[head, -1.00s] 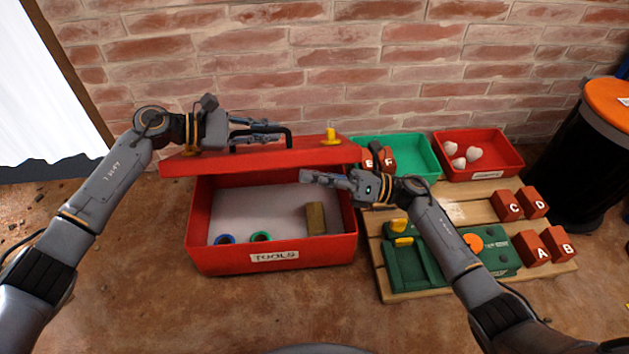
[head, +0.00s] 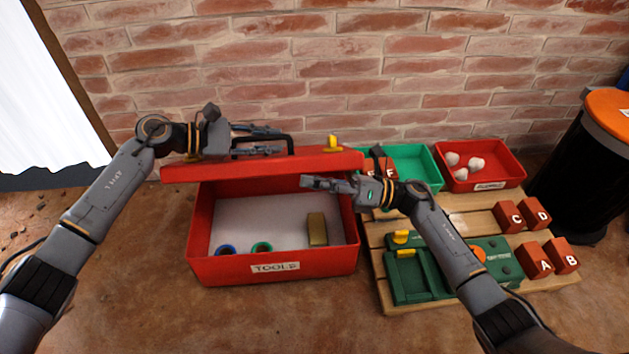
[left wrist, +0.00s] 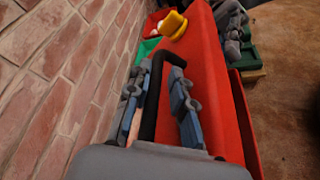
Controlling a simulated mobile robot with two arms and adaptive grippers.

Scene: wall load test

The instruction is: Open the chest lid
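The red chest (head: 222,271), labelled TOOLS, stands on the floor by the brick wall. Its red lid (head: 310,162) is raised and tilted, partly open, with the inside showing below it. The lid has a black handle (head: 291,143) and a yellow latch (head: 333,142). My left gripper (head: 280,140) is at the handle with its fingers apart. In the left wrist view the handle (left wrist: 152,95) runs between the two fingers, with a gap on the right side. My right gripper (head: 310,183) is in front of the lid's right end, over the chest opening; its finger gap is unclear.
Inside the chest lie a blue ring (head: 226,250), a green ring (head: 262,247) and a brownish block (head: 317,229). To the right stand a wooden pallet (head: 440,300) with a green device and lettered red blocks, a green bin (head: 425,165), a red bin (head: 510,165) and a black barrel (head: 565,165).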

